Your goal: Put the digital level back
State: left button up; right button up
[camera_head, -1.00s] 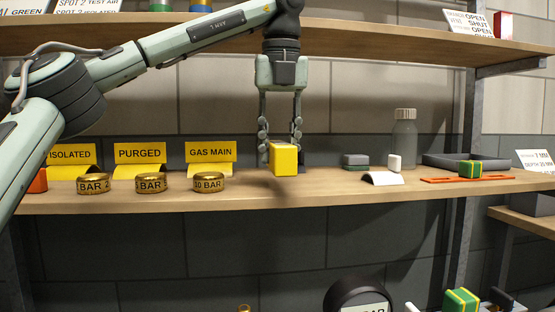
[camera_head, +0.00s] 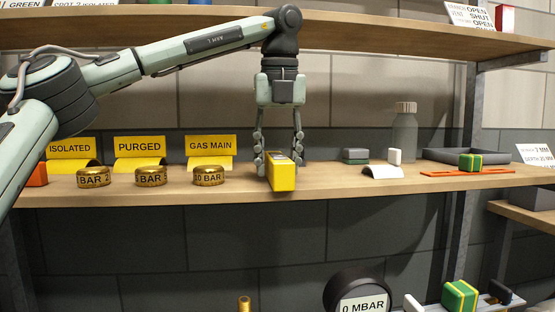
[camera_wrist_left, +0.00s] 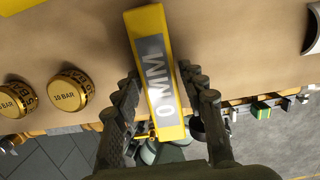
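The digital level is a yellow block (camera_head: 284,178) at the front of the middle shelf (camera_head: 340,192) in the head view. Its grey display, reading 0 MM, faces up in the left wrist view (camera_wrist_left: 158,75). The level's near end reaches over the shelf's front edge. I cannot tell whether its underside touches the board. My right gripper is in neither view.
Several brass gauges (camera_head: 150,176) and yellow signs (camera_head: 139,146) stand left of the level. Another shelf (camera_head: 380,42) runs above.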

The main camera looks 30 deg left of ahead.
aim_at(279, 157)
pick_arm(q)
jog(key=shift+o, duration=0.4)
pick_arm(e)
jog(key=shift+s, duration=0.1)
pick_arm(q)
jog(key=shift+r, duration=0.1)
jog(key=shift+r, duration=0.2)
jog(key=r, duration=0.4)
jog(key=r+p, duration=0.1)
jog(key=r, duration=0.1)
jog(key=shift+s+d+r, duration=0.25)
jog(key=shift+s+d, duration=0.1)
jog(key=shift+s, duration=0.05)
jog(key=shift+r, duration=0.35)
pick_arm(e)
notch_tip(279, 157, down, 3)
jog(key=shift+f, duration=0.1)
pick_arm(q)
jog(key=shift+s+f, duration=0.1)
